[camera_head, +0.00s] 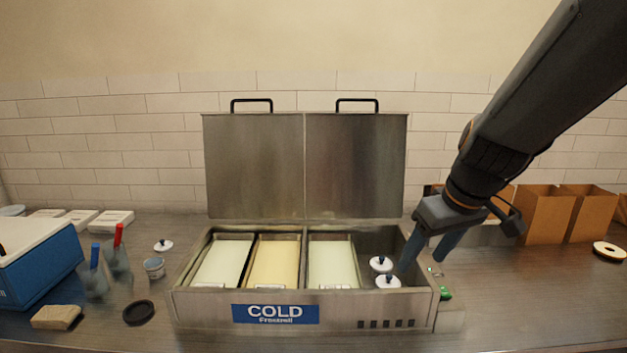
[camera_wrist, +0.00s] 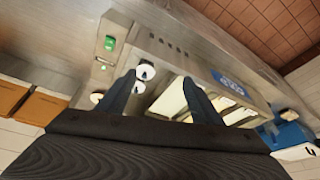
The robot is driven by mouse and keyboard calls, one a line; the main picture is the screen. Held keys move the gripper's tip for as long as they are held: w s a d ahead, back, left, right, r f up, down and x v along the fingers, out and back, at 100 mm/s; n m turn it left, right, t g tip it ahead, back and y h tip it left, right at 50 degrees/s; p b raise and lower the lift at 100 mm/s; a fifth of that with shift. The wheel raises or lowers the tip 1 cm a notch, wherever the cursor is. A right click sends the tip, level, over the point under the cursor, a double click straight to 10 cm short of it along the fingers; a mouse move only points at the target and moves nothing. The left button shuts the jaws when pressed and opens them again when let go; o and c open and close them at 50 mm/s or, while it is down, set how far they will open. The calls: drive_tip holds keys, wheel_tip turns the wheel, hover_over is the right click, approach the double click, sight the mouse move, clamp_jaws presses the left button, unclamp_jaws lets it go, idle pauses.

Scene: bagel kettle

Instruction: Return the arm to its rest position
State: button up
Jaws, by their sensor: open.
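My gripper (camera_head: 424,256) is at the right end of the steel cold well (camera_head: 300,304) in the head view, its fingers pointing down and to the left. In the wrist view my gripper (camera_wrist: 163,92) shows two blue fingers spread apart with nothing held between them. Two white lidded containers, one nearer the back (camera_head: 381,264) and one nearer the front (camera_head: 388,282), sit in the well's right compartment. One finger appears close beside them; I cannot tell whether it touches. A white lid (camera_wrist: 146,72) shows near the fingers in the wrist view.
The well's two lids (camera_head: 254,165) stand open behind it. Pale trays (camera_head: 333,263) fill the other compartments. A blue cooler (camera_head: 40,268), small cups and a black disc (camera_head: 139,312) lie at left.

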drive_tip(key=s+a+f+m+g+b, duration=0.1)
drive_tip(key=s+f+b, duration=0.3)
drive_tip(key=f, duration=0.6)
drive_tip(key=s+a+f+m+g+h+b, duration=0.1)
drive_tip(key=s+f+m+b, duration=0.2)
drive_tip(key=f, duration=0.8)
drive_tip(key=shift+s+g+h+b, duration=0.3)
drive_tip(key=shift+s+g+b, duration=0.15)
drive_tip(key=shift+b, duration=0.55)
drive_tip(key=shift+f, duration=0.1)
